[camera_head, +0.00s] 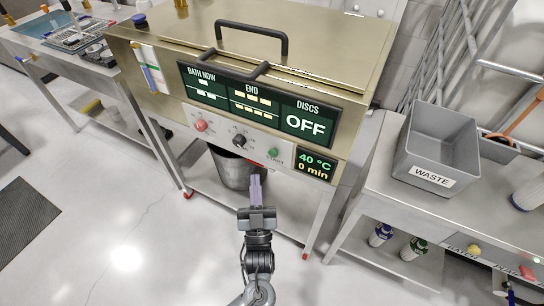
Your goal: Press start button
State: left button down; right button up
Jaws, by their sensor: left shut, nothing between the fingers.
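A brass-coloured bath machine (318,60) stands in the middle of the view. On its front panel, a green button (273,153) sits right of a black dial (239,140) and a red button (201,125). The small label by the green button looks like START. My left gripper (256,180) is shut and empty, its fingers pointing up the picture towards the panel. Its tips show just below and a little left of the green button and seem apart from it. My right gripper is not in view.
The machine's displays read DISCS OFF (305,122) and 40 °C, 0 min (315,164). A metal pot (232,171) stands beneath the panel, behind my gripper. A grey WASTE bin (436,140) is on the right bench; another bench with trays is at left.

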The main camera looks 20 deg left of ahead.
aim_at(273, 153)
pick_arm(q)
jog(key=w, duration=0.2)
jog(key=w+b, duration=0.1)
jog(key=w, duration=0.1)
jog(key=w+d+b, duration=0.1)
jog(key=shift+w, duration=0.4)
dwell(0.9)
dwell(0.8)
jog(key=shift+w+b, duration=0.25)
jog(key=shift+b, duration=0.1)
jog(key=shift+w+d, duration=0.1)
jog(key=shift+w, duration=0.1)
